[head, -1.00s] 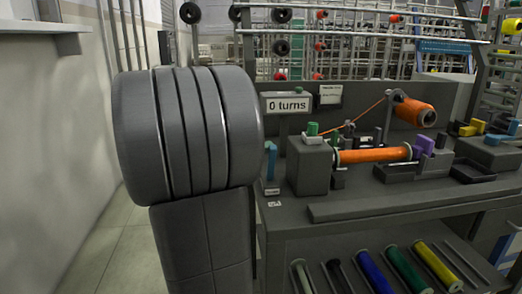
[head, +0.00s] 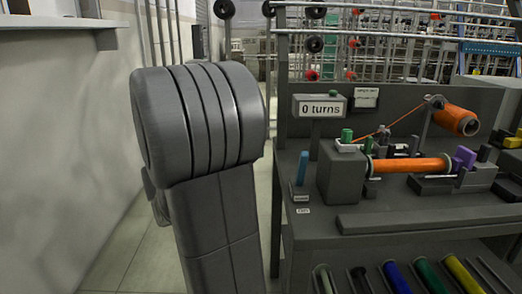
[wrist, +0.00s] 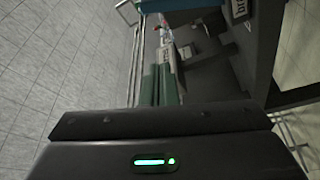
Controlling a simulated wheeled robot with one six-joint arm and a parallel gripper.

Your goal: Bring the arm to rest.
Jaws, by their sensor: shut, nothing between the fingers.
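My arm's large grey links stand upright at the left of the bench in the head view, and my gripper is hidden there. In the wrist view my gripper (wrist: 160,122) shows as a dark body with a green light along the bottom edge. It is shut and holds nothing. The winding bench (head: 430,215) is to the right of my arm in the head view. An orange bobbin (head: 410,165) lies level in the winder, with an orange thread running to a tilted orange spool (head: 456,119). A sign (head: 320,106) reads "0 turns".
A pale wall (head: 60,140) with a ledge is at the left. Floor (head: 125,255) shows between wall and bench. Behind the bench stands a rack with spools (head: 316,44). Coloured rods (head: 397,277) lie on the shelf below. The wrist view shows tiled floor (wrist: 60,60).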

